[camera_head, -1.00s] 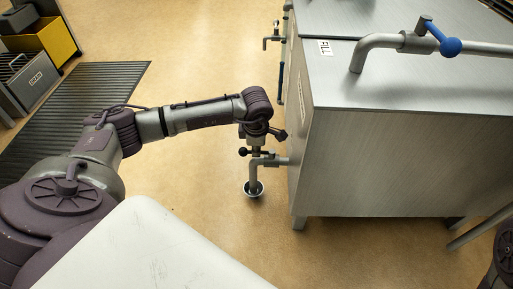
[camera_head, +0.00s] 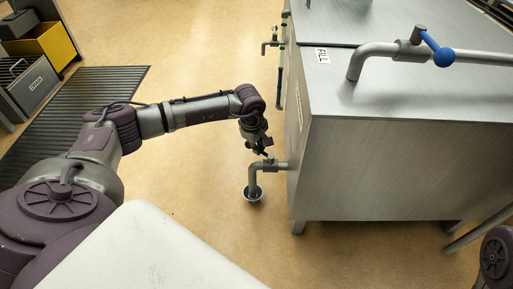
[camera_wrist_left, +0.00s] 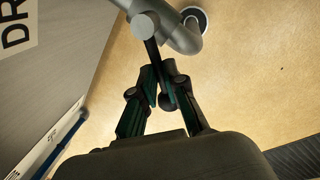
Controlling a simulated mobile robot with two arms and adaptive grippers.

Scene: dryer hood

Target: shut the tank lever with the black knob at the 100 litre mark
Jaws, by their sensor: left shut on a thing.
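My left gripper (camera_head: 264,152) is at the drain valve low on the side of the grey tank (camera_head: 400,165). In the left wrist view the gripper (camera_wrist_left: 162,78) is shut on the black knob (camera_wrist_left: 169,97) of the tank lever (camera_wrist_left: 152,50). The lever runs from the valve hub to the knob between the two fingers. The bent outlet pipe (camera_head: 254,178) ends over a small cup-shaped drain (camera_head: 254,194) in the floor. In the head view the gripper hides most of the lever. The 100 litre mark is not readable. My right gripper is out of view.
A pipe with a blue-knobbed lever (camera_head: 442,57) runs over the tank top beside a FILL label (camera_head: 322,55). Another tap (camera_head: 269,46) sticks out farther back. A blue sight tube (camera_wrist_left: 57,146) runs along the tank. Open floor (camera_head: 205,85) lies left of the tank, with a dark mat beyond.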

